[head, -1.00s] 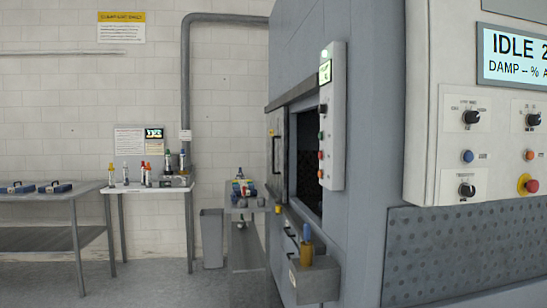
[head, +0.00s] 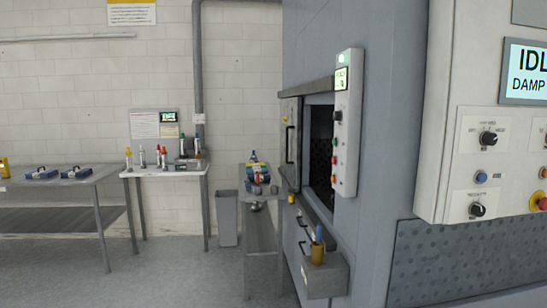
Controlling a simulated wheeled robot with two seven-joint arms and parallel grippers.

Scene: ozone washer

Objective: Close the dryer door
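The grey dryer (head: 385,110) stands right of centre in the head view. Its dark square opening (head: 320,150) is uncovered, and the inside shows. A grey door panel (head: 292,125) with an upright handle (head: 288,146) stands at the left side of the opening, seen at a steep angle. I cannot tell from here whether it is hinged or slides. Neither of my grippers is in view.
A control strip (head: 346,125) stands right of the opening. A grey bin holding a yellow cup (head: 318,254) juts out below. A narrow cart (head: 260,235), a waste bin (head: 227,218) and tables (head: 72,190) stand to the left. The left foreground floor is clear.

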